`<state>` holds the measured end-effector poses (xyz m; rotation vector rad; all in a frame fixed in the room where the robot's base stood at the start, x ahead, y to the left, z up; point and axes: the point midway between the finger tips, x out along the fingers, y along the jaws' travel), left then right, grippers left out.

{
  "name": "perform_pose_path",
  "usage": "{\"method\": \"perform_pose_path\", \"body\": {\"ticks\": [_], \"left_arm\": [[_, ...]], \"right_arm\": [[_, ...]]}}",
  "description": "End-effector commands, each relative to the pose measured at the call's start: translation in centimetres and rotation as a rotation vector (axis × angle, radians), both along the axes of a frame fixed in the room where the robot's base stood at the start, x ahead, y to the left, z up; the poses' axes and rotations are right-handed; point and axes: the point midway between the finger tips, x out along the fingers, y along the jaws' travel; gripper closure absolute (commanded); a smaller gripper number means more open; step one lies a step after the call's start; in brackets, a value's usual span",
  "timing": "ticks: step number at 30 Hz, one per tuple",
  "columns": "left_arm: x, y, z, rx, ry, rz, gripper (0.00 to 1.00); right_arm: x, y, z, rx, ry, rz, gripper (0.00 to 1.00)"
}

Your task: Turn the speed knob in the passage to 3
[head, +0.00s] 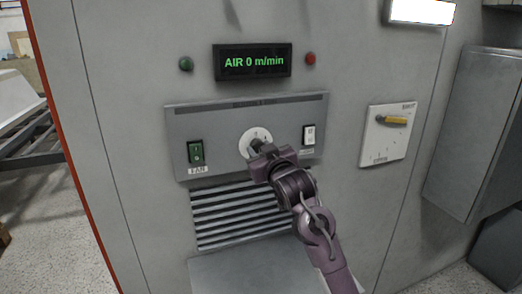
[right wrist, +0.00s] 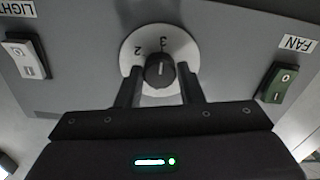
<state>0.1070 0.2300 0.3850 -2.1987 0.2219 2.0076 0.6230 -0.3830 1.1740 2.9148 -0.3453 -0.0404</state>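The speed knob (right wrist: 159,70) is a dark round knob on a white dial plate (head: 250,136), in the middle of the grey panel (head: 225,118). In the right wrist view the dial numbers 2 and 3 show above the knob, and a short pale line is on the knob's face. My right gripper (head: 261,153) is at the knob and hides much of it in the head view. Its two fingers (right wrist: 159,80) stand apart on either side of the knob, with a narrow gap at each side. My left gripper is not in view.
A display (head: 252,62) above the panel reads AIR 0 m/min, between a green and a red button. A green FAN switch (head: 196,152) is left of the dial, and a white LIGHT switch (right wrist: 27,59) is opposite. A yellow-handled lever plate (head: 388,135) is at right.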

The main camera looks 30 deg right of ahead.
Motion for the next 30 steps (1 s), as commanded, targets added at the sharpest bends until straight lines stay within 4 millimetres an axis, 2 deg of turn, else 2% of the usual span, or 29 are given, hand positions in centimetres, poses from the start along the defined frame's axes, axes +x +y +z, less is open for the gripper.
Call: {"method": "perform_pose_path", "body": {"ticks": [1,4,14,17,24,30], "left_arm": [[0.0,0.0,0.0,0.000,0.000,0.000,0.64],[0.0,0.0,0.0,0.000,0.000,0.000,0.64],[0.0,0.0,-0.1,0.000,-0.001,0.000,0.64],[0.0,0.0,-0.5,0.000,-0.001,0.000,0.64],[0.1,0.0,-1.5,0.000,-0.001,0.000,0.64],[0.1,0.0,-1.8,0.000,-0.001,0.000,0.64]], "right_arm": [[0.0,0.0,-0.2,0.001,0.003,0.000,0.59],[0.0,0.0,-0.1,-0.001,0.001,0.001,0.46],[-0.3,0.1,0.0,-0.002,-0.003,0.001,0.46],[-1.4,0.4,-0.2,-0.001,-0.001,0.001,0.46],[-5.5,1.3,-0.2,-0.002,0.000,0.000,0.46],[-7.4,1.8,-0.1,-0.001,0.001,0.001,0.46]]}}
